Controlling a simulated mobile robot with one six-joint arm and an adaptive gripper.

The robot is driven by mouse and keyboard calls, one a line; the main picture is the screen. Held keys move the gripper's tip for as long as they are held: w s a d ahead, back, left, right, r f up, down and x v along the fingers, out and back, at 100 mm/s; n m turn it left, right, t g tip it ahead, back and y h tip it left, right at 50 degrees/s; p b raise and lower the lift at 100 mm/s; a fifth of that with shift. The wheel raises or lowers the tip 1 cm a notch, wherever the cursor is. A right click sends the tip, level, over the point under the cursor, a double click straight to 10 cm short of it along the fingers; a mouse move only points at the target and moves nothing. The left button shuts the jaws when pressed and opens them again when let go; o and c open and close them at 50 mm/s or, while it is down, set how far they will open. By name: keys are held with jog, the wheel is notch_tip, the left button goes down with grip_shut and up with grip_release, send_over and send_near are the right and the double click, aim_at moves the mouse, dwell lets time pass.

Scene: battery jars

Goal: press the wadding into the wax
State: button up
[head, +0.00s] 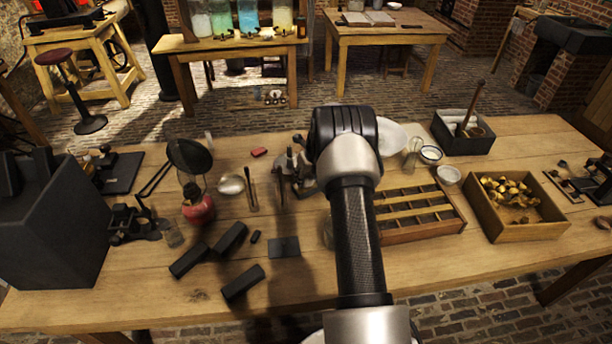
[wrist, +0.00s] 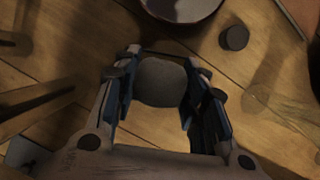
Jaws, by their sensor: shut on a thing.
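In the wrist view, my gripper (wrist: 160,84) is shut on a rounded, dull grey lump (wrist: 160,80), which looks like the wadding. The lump sits between the two fingers, above or near the wooden table top; I cannot tell whether it touches anything. A round vessel (wrist: 180,10) with a pale rim lies just beyond it, cut off by the top edge, and I cannot tell whether it holds the wax. In the head view my arm hides the gripper and the lump.
A small dark cylinder (wrist: 234,38) stands right of the vessel. Dark blocks (head: 230,238) and a red lamp (head: 199,209) are left.

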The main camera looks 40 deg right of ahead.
jog(key=shift+f, duration=0.55)
dwell(1.4)
jog(key=shift+r, duration=0.1)
notch_tip(320, 180, up, 7)
jog(key=p, duration=0.5)
jog(key=shift+p, duration=0.35)
dwell(0.6)
